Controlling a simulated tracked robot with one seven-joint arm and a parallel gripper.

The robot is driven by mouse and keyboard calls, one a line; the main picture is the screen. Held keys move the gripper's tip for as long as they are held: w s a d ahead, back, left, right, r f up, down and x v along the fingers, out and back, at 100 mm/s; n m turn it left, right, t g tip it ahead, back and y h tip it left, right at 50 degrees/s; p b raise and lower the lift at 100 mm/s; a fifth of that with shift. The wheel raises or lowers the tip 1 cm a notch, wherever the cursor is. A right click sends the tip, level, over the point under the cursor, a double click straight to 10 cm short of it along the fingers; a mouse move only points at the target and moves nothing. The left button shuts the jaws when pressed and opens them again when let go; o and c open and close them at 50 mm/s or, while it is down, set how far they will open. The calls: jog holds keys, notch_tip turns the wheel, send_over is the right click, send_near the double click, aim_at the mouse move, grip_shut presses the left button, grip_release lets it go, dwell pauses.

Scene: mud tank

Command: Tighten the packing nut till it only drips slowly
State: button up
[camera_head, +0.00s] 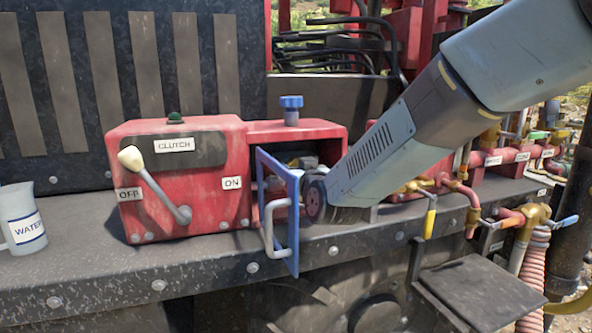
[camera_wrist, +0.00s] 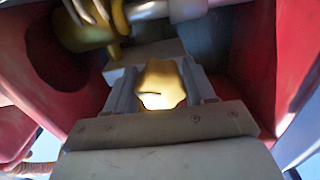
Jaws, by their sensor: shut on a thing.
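The packing nut (camera_wrist: 160,84) is a yellow brass piece with lobed edges in the middle of the wrist view. My gripper (camera_wrist: 162,90) is shut on it, with a grey jaw on each side. In the head view my arm reaches into the red housing (camera_head: 300,131), past its open blue door (camera_head: 277,212). The jaws and nut are hidden there behind the arm and door. A brass fitting (camera_wrist: 92,28) and a pale shaft (camera_wrist: 185,10) lie just above the nut in the wrist view. I cannot make out any drip.
Red housing walls (camera_wrist: 285,60) stand close on both sides of the jaws. The blue door's grey handle (camera_head: 268,228) sticks out in front. A clutch box (camera_head: 180,180) with a lever stands left, and a water jug (camera_head: 22,218) at far left. Red pipes with valves (camera_head: 465,195) run at right.

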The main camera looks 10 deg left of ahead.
jog(key=shift+m, duration=0.5)
jog(key=m, duration=0.3)
jog(key=shift+m, duration=1.7)
jog(key=o, duration=0.9)
jog(key=shift+o, duration=0.2)
jog(key=v, duration=0.7)
jog(key=shift+s, duration=0.3)
